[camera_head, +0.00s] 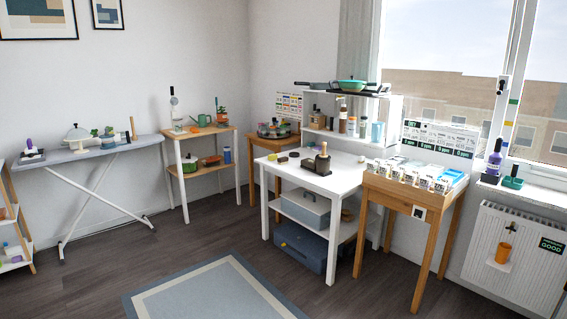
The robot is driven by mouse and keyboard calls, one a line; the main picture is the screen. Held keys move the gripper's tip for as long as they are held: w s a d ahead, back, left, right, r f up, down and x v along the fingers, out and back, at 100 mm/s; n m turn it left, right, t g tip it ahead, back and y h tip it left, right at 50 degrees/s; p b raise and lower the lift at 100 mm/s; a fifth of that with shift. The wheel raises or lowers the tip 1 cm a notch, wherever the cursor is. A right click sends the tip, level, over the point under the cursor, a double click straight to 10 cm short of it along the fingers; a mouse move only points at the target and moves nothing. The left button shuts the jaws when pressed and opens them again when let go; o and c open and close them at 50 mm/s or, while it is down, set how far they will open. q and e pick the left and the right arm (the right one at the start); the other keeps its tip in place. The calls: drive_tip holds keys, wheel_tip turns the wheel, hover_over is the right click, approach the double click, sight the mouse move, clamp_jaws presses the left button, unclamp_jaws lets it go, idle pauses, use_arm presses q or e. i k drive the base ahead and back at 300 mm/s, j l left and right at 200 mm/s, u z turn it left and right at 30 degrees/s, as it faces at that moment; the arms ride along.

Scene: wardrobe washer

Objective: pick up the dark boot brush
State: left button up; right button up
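No gripper of mine is in view. I cannot pick out the dark boot brush for certain at this distance. Small dark items (283,160) lie on the left part of the white table's top (335,178); one of them may be the brush. A dark holder (317,164) with an upright handle stands further right on the same top. The details of these items are too small to tell.
A wooden stand (422,195) with cards adjoins the white table on the right. A grey box (302,210) and a blue case (298,246) sit below the tabletop. An ironing board (92,151) stands left. The floor around the rug (200,291) is open.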

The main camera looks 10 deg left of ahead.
sight(282, 161)
drive_tip(key=i+j+u, duration=0.15)
drive_tip(key=i+u, duration=0.2)
drive_tip(key=i+j+u, duration=0.1)
drive_tip(key=i+u, duration=0.65)
drive_tip(key=i+j+u, duration=0.1)
drive_tip(key=i+u, duration=0.3)
drive_tip(key=i, duration=1.6)
drive_tip(key=i+z, duration=0.3)
drive_tip(key=i, duration=0.2)
drive_tip(key=i+z, duration=0.25)
drive_tip(key=i, duration=0.25)
drive_tip(key=i+j+z, duration=0.3)
drive_tip(key=i, duration=0.2)
drive_tip(key=i+j+z, duration=0.3)
drive_tip(key=i, duration=0.2)
drive_tip(key=l, duration=0.1)
